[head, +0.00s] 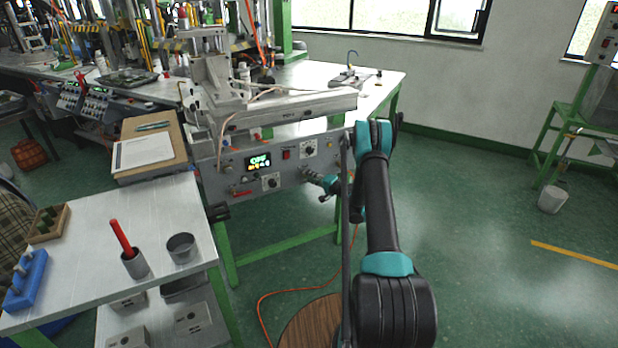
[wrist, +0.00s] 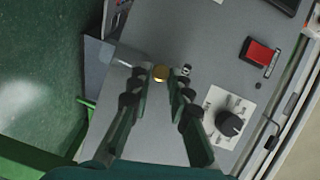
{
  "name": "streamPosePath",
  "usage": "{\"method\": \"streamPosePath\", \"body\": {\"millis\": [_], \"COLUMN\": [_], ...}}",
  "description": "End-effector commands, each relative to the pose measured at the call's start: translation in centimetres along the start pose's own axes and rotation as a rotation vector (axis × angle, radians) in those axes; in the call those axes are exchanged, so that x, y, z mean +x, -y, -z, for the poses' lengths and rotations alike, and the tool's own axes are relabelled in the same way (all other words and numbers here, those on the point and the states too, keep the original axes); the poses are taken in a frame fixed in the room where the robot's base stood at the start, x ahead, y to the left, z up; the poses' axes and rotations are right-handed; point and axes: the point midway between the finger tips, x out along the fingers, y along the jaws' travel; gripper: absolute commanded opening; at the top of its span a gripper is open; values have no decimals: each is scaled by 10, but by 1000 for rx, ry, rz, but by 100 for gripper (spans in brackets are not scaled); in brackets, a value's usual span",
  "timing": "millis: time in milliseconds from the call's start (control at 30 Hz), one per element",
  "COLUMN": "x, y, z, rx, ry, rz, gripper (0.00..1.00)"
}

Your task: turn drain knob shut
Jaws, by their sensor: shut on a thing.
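In the wrist view, a small round brass-coloured knob (wrist: 160,73) sits at the grey panel, between the tips of my gripper's dark fingers (wrist: 158,84). I take it to be the drain knob. My gripper is shut on it, and the fingers cover part of its sides. In the head view, my gripper (head: 313,176) reaches in from the right to the lower right of the grey machine panel (head: 222,178). The knob is hidden there behind the gripper. Its turn angle cannot be told.
Near the fingers are a black dial (wrist: 231,123) on a white plate, a red switch (wrist: 260,54) and a small silver toggle (wrist: 186,70). A side table (head: 178,212) with a metal cup (head: 181,248) stands at left. The floor at right is mostly clear.

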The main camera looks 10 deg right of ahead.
Motion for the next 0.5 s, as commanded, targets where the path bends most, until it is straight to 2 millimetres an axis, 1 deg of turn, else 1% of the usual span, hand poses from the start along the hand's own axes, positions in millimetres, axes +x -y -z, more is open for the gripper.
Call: {"method": "streamPosePath", "body": {"millis": [200, 500], "x": [0, 0], "y": [-2, -3], "z": [0, 0], "rx": [112, 185], "ry": [-1, -1], "rz": [46, 76], "gripper": [0, 0]}}
